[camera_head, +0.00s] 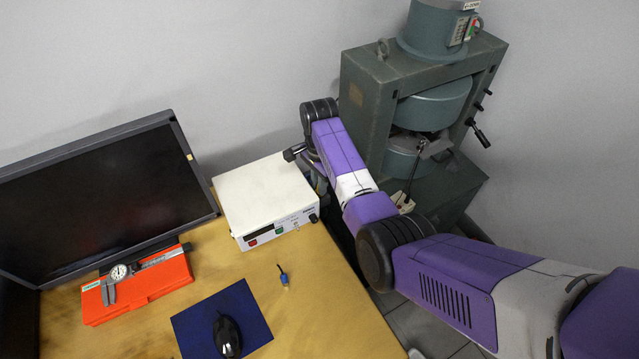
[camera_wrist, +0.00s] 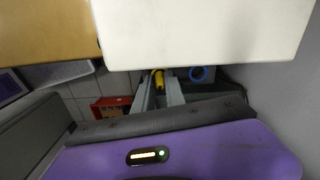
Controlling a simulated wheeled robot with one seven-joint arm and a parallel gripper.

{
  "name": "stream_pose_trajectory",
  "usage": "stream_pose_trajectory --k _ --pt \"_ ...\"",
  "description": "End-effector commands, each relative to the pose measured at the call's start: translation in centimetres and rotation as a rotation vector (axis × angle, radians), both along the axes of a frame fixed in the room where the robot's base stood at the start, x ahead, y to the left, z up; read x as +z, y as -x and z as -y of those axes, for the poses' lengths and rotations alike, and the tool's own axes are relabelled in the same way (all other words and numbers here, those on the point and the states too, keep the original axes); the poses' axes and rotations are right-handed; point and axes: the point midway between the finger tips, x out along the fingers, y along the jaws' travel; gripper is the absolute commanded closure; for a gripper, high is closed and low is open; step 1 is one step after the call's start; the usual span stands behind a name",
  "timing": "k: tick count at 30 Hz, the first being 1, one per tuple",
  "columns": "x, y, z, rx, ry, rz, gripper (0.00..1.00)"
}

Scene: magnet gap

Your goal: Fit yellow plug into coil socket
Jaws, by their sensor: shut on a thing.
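The yellow plug (camera_wrist: 158,77) shows in the wrist view between the fingers of my gripper (camera_wrist: 160,90), which is shut on it. The plug is just below the edge of a white box in that view. In the head view my arm hides the plug and most of the gripper, beside the box's right side. The large grey-green magnet (camera_head: 362,95) stands at the back right, with round coil housings (camera_head: 436,106) inside its frame. I cannot make out the coil socket for certain. A blue ring (camera_wrist: 201,74) shows right of the plug in the wrist view.
The white instrument box (camera_head: 265,195) sits on the wooden desk (camera_head: 325,315), close to my arm; it also shows in the wrist view (camera_wrist: 200,30). A small blue connector (camera_head: 284,280), mouse (camera_head: 227,336), red case (camera_head: 140,292) and monitor (camera_head: 100,195) are on the desk.

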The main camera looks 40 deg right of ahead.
Motion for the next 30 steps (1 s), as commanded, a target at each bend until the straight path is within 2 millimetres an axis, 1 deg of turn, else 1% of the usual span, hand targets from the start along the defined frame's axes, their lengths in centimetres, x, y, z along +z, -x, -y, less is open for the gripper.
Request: stream_pose_trajectory --k 6,7,10,19,23,26,30 --pt "-0.3 0.0 0.0 0.0 0.0 0.0 1.0" --pt "-0.3 0.0 0.0 0.0 0.0 0.0 0.83" --pt "-0.2 0.0 0.0 0.0 0.0 0.0 0.63" --pt "-0.2 0.0 0.0 0.0 0.0 0.0 0.63" --pt "0.4 -0.1 0.0 0.0 0.0 0.001 0.63" --pt "1.8 -0.1 0.0 0.0 0.001 0.003 0.63" --pt "4.6 -0.2 0.1 -0.001 0.002 0.006 0.63"
